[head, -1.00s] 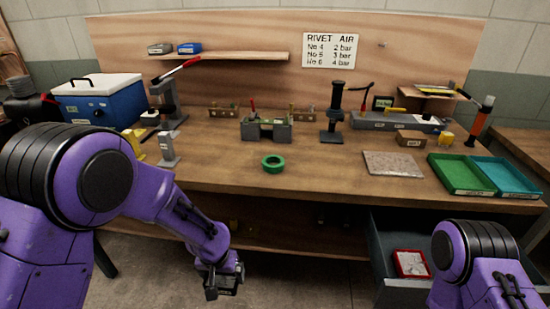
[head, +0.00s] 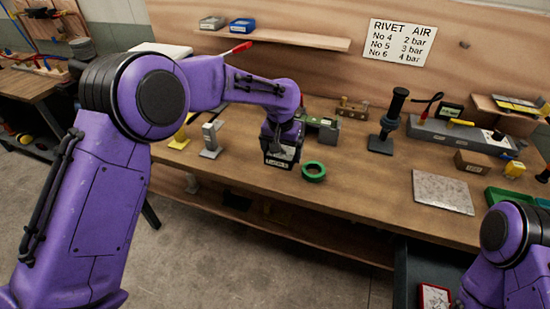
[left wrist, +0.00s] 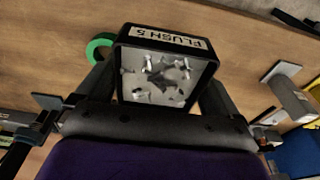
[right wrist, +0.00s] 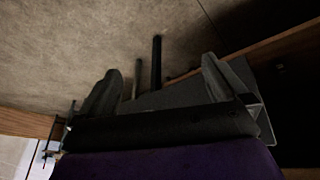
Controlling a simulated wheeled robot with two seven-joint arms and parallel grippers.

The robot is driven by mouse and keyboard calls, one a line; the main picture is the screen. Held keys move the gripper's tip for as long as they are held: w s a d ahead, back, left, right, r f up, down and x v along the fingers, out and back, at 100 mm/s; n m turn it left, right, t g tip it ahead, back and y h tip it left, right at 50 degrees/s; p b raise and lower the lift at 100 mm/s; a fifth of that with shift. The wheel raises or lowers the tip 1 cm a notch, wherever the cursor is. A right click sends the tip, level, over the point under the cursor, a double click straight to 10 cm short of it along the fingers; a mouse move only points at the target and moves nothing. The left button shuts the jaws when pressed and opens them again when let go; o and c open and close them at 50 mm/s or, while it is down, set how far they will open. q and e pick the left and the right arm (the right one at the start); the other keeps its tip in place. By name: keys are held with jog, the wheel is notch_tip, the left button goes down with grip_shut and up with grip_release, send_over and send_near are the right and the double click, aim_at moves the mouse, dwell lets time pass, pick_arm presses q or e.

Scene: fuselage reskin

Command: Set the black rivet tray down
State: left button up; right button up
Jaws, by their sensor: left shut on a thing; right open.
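The black rivet tray (head: 281,154) is in my left gripper (head: 284,140), over the front part of the wooden bench in the head view. In the left wrist view the tray (left wrist: 166,44) has a label reading "FLUSH 5" and several silvery rivets inside. The fingers of my left gripper (left wrist: 160,88) are shut on its sides. I cannot tell whether the tray touches the bench. My right gripper (right wrist: 155,90) is open and empty in the right wrist view, low beside the drawer and the floor.
A green ring (head: 313,171) lies on the bench (head: 365,196) just right of the tray; it also shows in the left wrist view (left wrist: 98,48). A grey stone plate (head: 443,193) lies further right. Bare wood lies between ring and plate. An open drawer (head: 420,265) holds a red-framed box.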

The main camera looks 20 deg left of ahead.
pick_arm(q)
jog(key=p, duration=0.2)
send_over(270, 169)
jog(key=f, duration=0.5)
jog(key=shift+s+d+f, duration=0.25)
jog(key=shift+f, duration=0.15)
jog(key=f, duration=0.3)
jog(key=shift+a+f, duration=0.2)
jog(key=shift+a, duration=0.05)
jog(key=shift+w+f, duration=0.1)
jog(key=shift+f, duration=0.05)
jog(key=shift+f, duration=0.1)
jog(key=o, duration=0.8)
